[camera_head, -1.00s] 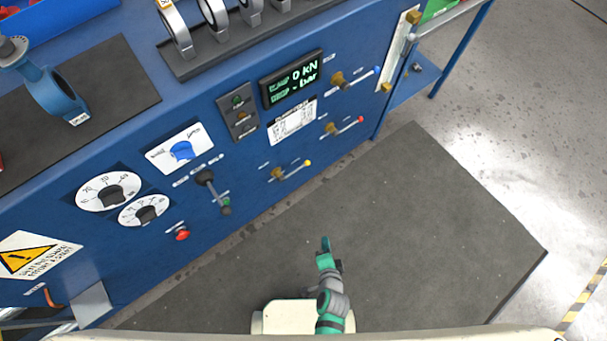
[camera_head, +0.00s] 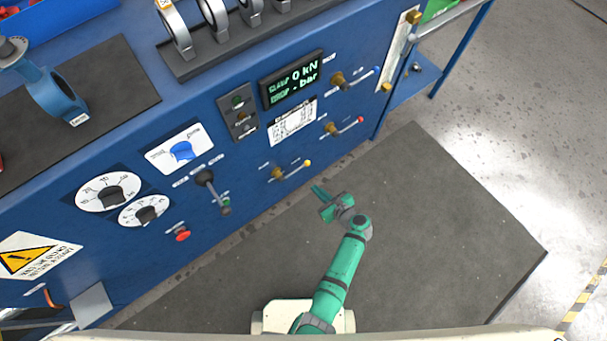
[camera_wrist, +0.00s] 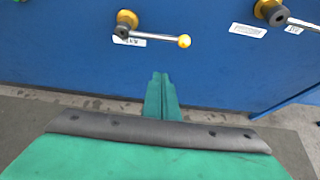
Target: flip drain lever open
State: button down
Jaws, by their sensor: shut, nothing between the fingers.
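A lever with a yellow ball end (camera_head: 290,170) is mounted on a brass valve on the blue front panel. In the wrist view this lever (camera_wrist: 157,39) points right, nearly level, from its brass hub. Two similar levers, one with a red end (camera_head: 345,126) and one with a blue end (camera_head: 360,78), sit further right. The labels are too small to read, so I cannot tell by text which is the drain. My green gripper (camera_head: 318,190) is shut and empty, in front of and below the yellow-ended lever, apart from it. It also shows in the wrist view (camera_wrist: 161,78).
The blue panel also carries a dark lever (camera_head: 213,191), a red button (camera_head: 182,235), dials (camera_head: 108,191) and a display (camera_head: 291,78). A second brass valve (camera_wrist: 270,10) is at the wrist view's upper right. The dark floor mat (camera_head: 430,210) is clear.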

aim_at(295, 172)
jog(key=w+a+f, duration=0.1)
jog(key=w+a, duration=0.4)
jog(key=w, duration=0.2)
jog(key=shift+w+a, duration=0.25)
dwell(1.0)
jog(key=shift+a, duration=0.1)
